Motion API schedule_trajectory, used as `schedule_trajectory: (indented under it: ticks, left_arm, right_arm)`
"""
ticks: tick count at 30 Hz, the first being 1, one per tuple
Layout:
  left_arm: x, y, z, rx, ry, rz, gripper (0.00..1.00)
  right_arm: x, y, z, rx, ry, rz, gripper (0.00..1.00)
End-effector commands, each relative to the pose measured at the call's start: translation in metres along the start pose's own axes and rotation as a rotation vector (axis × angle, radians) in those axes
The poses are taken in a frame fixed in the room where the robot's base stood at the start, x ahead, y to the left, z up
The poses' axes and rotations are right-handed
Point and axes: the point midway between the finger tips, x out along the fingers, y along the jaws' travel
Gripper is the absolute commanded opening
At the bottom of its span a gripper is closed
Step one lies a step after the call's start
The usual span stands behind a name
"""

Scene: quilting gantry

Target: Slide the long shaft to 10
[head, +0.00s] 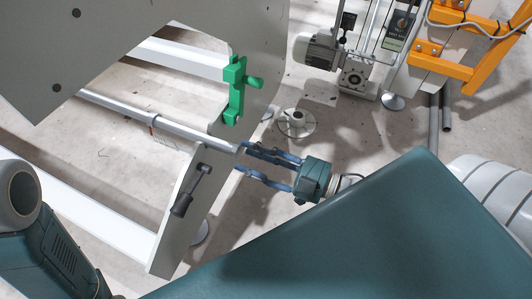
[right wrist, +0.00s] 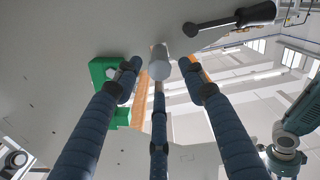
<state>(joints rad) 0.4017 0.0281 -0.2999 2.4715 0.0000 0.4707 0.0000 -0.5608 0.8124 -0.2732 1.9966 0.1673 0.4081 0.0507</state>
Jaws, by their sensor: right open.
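The long shaft (head: 112,106) is a grey rod running from under the big grey panel at upper left down to the grey end plate (head: 176,222). A small red-and-white mark (head: 152,131) sits on or beside it; I cannot read a 10. In the right wrist view its round end (right wrist: 160,68) sticks out of the plate, between my fingers. My right gripper (head: 241,158) is open, its blue fingers reaching left around the shaft end beside the plate; contact cannot be told. My left arm shows at lower left, but its gripper is out of view.
A green clamp (head: 236,92) stands on the plate above the shaft. A black-handled lever (head: 190,190) is below; its handle also shows in the right wrist view (right wrist: 255,14). A motor (head: 316,50) and orange frame (head: 470,45) stand upper right.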

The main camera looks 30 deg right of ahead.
Motion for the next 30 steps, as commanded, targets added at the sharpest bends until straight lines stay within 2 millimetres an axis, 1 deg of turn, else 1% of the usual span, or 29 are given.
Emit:
schedule_trajectory:
  ticks: [1, 3, 6, 9, 14, 30]
  left_arm:
    - [0.0, 0.0, 0.0, 0.0, 0.0, 0.0, 0.4]
    - [0.0, 0.0, 0.0, 0.0, 0.0, 0.0, 0.4]
    - [0.0, 0.0, 0.0, 0.0, 0.0, 0.0, 0.4]
    - [0.0, 0.0, 0.0, 0.0, -0.001, 0.0, 0.4]
    - [0.0, 0.0, 0.0, 0.0, -0.001, 0.0, 0.4]
    - [0.0, 0.0, 0.0, 0.0, 0.0, 0.0, 0.4]
  right_arm:
    - [-0.01, -0.001, 0.001, 0.001, -0.004, -0.002, 0.41]
    - [-0.02, -0.001, 0.001, 0.002, -0.002, -0.002, 0.41]
    - [-0.032, -0.001, 0.0, 0.002, -0.001, -0.001, 0.41]
    - [-0.039, 0.0, 0.0, 0.001, -0.001, -0.001, 0.41]
    - [-0.043, 0.0, -0.001, 0.0, 0.002, -0.001, 0.41]
    - [-0.042, 0.0, -0.001, 0.0, 0.002, -0.001, 0.41]
